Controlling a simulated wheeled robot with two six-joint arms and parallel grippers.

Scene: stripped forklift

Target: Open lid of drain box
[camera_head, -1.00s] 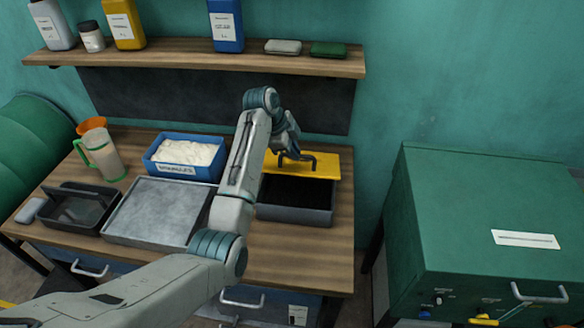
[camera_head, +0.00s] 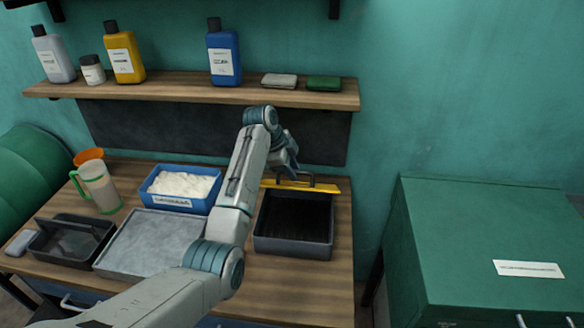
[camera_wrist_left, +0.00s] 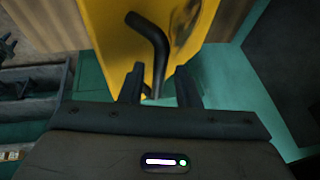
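The drain box is a dark grey open-topped box (camera_head: 293,246) on the right of the wooden bench, its black inside in plain view. Its yellow lid (camera_head: 325,188) shows as a thin strip along the box's back edge, nearly edge-on. The lid also fills the upper middle of the left wrist view (camera_wrist_left: 115,30). A black bent handle (camera_wrist_left: 150,35) stands on it. My left gripper (camera_head: 288,172) is at the handle. In the wrist view its two fingers (camera_wrist_left: 160,85) straddle the handle, with gaps visible on both sides. My right gripper is out of view.
A grey tray (camera_head: 150,243), a blue bin (camera_head: 180,205) of white material and a dark caddy (camera_head: 70,255) stand left of the box. A shelf (camera_head: 190,90) with bottles hangs above. A green cabinet (camera_head: 480,230) stands right, beyond a gap.

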